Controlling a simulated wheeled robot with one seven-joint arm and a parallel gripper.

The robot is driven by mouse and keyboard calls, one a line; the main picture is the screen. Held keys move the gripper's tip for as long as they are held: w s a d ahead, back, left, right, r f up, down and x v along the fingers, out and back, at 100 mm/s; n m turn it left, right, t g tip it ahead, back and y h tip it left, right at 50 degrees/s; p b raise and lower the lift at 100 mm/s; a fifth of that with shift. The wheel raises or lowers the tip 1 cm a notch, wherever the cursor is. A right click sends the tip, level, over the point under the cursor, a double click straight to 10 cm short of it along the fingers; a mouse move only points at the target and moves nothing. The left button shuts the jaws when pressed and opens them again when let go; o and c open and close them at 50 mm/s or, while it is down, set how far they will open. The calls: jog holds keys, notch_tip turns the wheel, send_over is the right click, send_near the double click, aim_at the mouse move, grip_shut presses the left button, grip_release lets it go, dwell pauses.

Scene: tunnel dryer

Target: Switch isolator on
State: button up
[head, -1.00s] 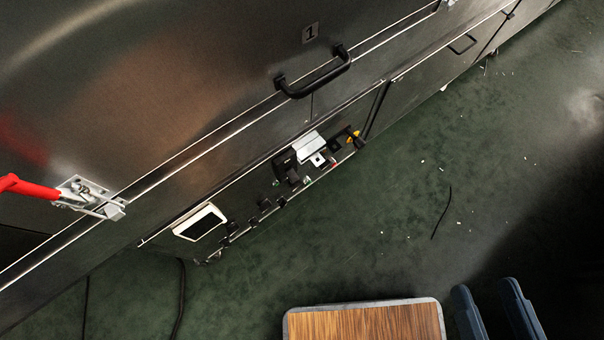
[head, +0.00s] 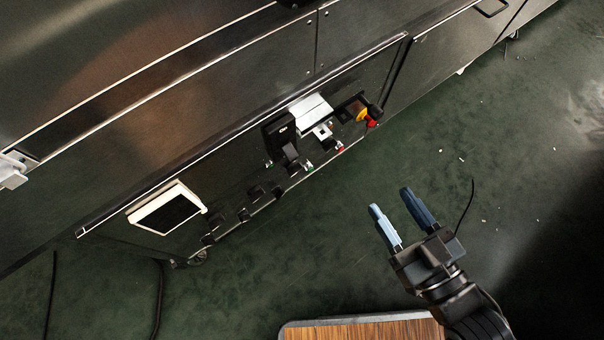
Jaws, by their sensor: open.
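The isolator (head: 366,115) is a red rotary handle on a yellow plate, at the right end of the control panel on the steel machine's side. Its exact switch position is too small to tell. My gripper (head: 405,200) is in the lower right of the head view, with two blue-grey fingers spread apart and nothing between them. It points up toward the machine and is apart from the isolator, below and to the right of it in the picture.
A black bar (head: 394,72) stands out just beside the isolator. Left along the panel are a silver box (head: 310,109), several black knobs and a white-framed screen (head: 168,209). A wooden-topped surface (head: 360,330) is at the bottom. Green floor is open on the right.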

aim_at(290, 152)
jog(key=w+a+f+n+y+b, duration=0.25)
jog(key=w+a+f+b, duration=0.55)
jog(key=a+f, duration=0.4)
jog(key=b+x, duration=0.2)
jog(key=x, duration=0.5)
jog(key=shift+w+d+f+m+g, duration=0.2)
jog(key=shift+f+m+g, duration=0.1)
jog(key=shift+m, duration=0.15)
jog(key=shift+y, duration=0.25)
grip_shut()
